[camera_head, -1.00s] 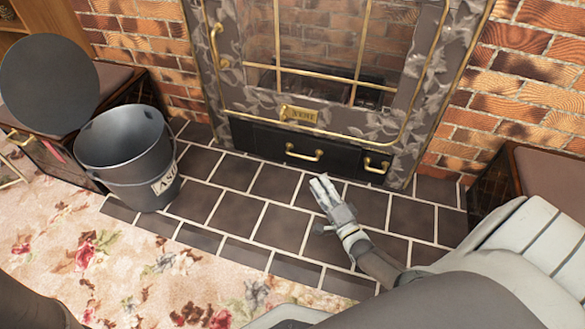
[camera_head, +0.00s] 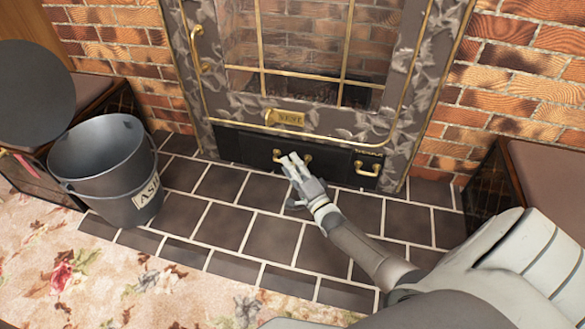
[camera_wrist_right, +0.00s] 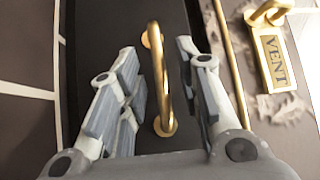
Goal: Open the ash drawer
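The ash drawer (camera_head: 235,146) is a black panel low in the fireplace front and looks shut. Its brass handle (camera_head: 277,155) is partly hidden behind my right gripper (camera_head: 291,160) in the head view. In the right wrist view the handle (camera_wrist_right: 158,80) stands between the two open fingers of my right gripper (camera_wrist_right: 160,85). The fingers are apart from each other, one on each side of the bar, with gaps visible. My left gripper is not in view.
A second brass handle (camera_head: 368,168) sits to the right. A brass VENT plate (camera_head: 285,118) is above the drawer. A grey ash bucket (camera_head: 105,165) stands at left on the dark tiled hearth (camera_head: 225,225). The tiles before the drawer are clear.

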